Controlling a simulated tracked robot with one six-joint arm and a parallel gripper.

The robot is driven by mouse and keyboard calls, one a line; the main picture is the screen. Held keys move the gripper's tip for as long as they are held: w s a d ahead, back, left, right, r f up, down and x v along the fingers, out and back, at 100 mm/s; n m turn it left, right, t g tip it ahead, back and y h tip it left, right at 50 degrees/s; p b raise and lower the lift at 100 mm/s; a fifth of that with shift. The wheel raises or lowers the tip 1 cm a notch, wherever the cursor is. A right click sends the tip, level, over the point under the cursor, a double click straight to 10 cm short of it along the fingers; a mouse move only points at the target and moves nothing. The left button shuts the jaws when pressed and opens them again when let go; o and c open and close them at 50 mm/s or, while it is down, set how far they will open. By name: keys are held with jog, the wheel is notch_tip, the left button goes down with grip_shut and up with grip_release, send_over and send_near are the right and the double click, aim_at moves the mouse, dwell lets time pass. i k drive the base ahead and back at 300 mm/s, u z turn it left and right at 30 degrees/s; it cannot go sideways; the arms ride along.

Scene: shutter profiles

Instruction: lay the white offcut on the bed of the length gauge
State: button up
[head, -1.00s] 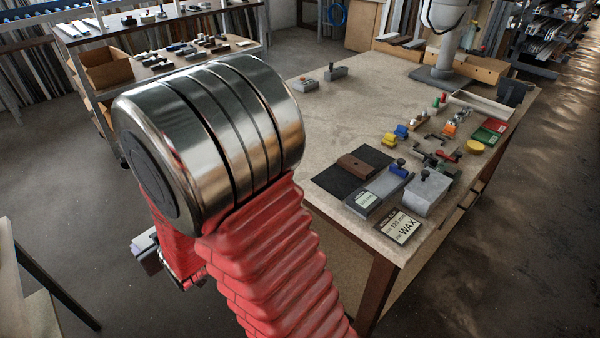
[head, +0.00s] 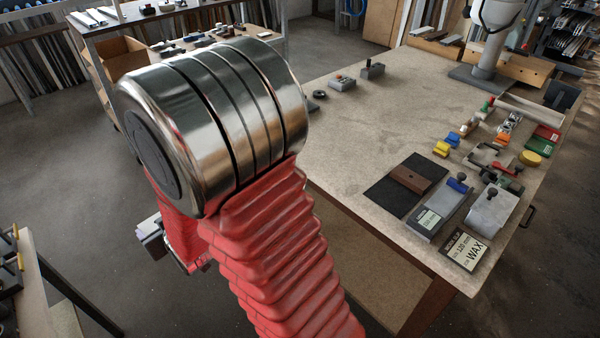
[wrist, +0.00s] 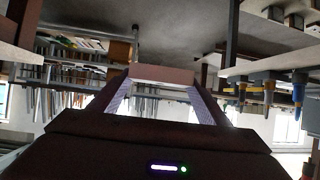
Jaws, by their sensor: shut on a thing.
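My gripper (wrist: 162,100) is shut on a pale block, which I take for the white offcut (wrist: 163,74); it spans the two fingertips in the wrist view and looks shaded and pinkish. In the head view a pale-grey piece (head: 150,226) shows at the far left, beside my red arm sleeve, which hides most of the gripper. The likely length gauge (head: 447,201) is a long grey bed on the table, with a blue stop at its far end and a pale label at its near end. My gripper is well left of it, off the table.
On the table (head: 350,130), a black mat (head: 388,196) with a brown block (head: 410,179) lies left of the gauge. A grey block (head: 492,212) stands right of it, and a WAX card (head: 466,248) lies in front. Small coloured parts lie farther back. Another bench (head: 45,290) is at lower left.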

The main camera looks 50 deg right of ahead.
aim_at(442, 204)
jog(key=z, duration=0.15)
jog(key=i, duration=0.55)
jog(key=z, duration=0.6)
jog(key=i, duration=0.5)
jog(key=z, duration=0.4)
jog(key=k, duration=0.9)
jog(key=z, duration=0.15)
jog(key=i, duration=0.65)
jog(key=z, duration=0.05)
